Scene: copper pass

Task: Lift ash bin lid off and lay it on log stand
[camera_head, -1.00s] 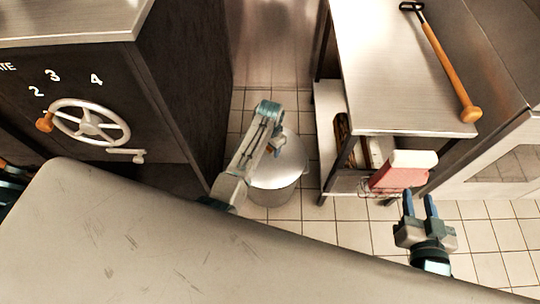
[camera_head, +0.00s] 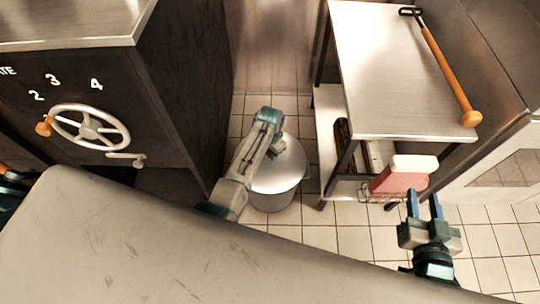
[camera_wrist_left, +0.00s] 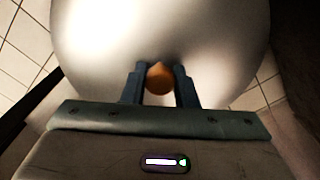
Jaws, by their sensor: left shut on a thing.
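The ash bin (camera_head: 273,203) is a round pale metal bin on the tiled floor, between the dark cabinet and the steel-topped stand. Its shiny round lid (camera_head: 285,177) covers its top; I see no clear gap beneath it. My left gripper (camera_head: 276,148) reaches down over the lid and hides its knob in the head view. In the left wrist view the orange knob (camera_wrist_left: 160,78) sits between the two fingers, which are shut on it, above the lid (camera_wrist_left: 100,40). My right gripper (camera_head: 424,206) is open and empty.
A poker with an orange handle (camera_head: 448,70) lies along the stand's right edge. A red and white container (camera_head: 404,176) hangs at the stand's front. A dark cabinet with a handwheel (camera_head: 90,127) stands at left. A grey surface (camera_head: 150,240) fills the foreground.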

